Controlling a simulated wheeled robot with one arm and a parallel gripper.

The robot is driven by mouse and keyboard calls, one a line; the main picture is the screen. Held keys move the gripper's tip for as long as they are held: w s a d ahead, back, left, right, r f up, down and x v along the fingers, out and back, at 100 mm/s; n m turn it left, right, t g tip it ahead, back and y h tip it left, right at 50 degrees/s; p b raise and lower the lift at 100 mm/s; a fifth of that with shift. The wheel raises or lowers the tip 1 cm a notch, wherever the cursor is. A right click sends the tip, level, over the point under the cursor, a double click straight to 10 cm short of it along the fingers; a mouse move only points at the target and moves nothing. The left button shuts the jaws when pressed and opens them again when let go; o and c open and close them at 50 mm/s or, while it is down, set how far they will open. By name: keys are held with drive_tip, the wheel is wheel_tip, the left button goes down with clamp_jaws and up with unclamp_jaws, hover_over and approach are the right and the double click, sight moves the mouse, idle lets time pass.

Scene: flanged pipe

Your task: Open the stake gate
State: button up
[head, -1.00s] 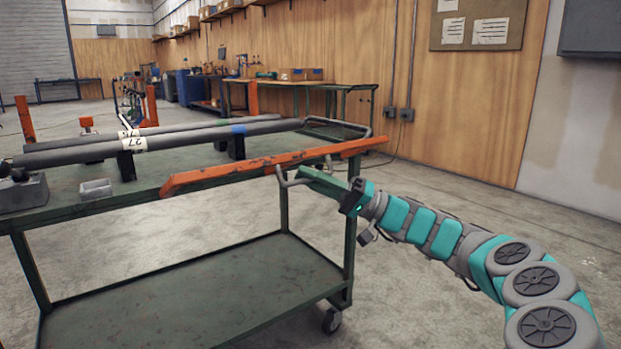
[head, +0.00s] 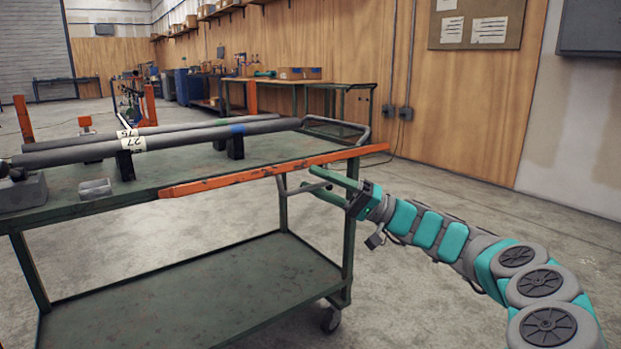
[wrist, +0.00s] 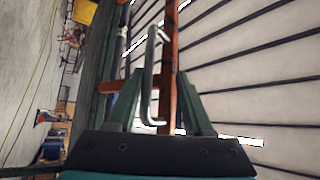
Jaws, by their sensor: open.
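The stake gate (head: 235,180) shows in the head view as a worn orange bar along the near edge of the green cart. Its grey U-shaped handle (head: 282,186) sticks out below the bar near the right end. My gripper (head: 312,180) is at the handle, its two green fingers spread apart. In the wrist view, the handle (wrist: 149,85) lies between the open fingers (wrist: 157,95), nearer the left one, with the orange bar (wrist: 169,60) behind it. I cannot tell whether a finger touches the handle.
The green cart (head: 195,285) has a lower shelf and casters. Bare floor (head: 430,200) lies to the right, up to the wooden wall (head: 330,40).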

drive_tip(key=v, duration=0.6)
drive_tip(key=shift+r, duration=0.15)
drive_tip(key=shift+d, duration=0.1)
drive_tip(key=shift+w, duration=0.1)
drive_tip(key=w+d+f, duration=0.3)
drive_tip(key=d+f, duration=0.2)
drive_tip(key=f, duration=0.1)
drive_tip(key=shift+f, duration=0.2)
idle(0.6)
drive_tip(key=shift+w+d, duration=0.1)
drive_tip(key=shift+d, duration=0.05)
drive_tip(key=shift+f, duration=0.1)
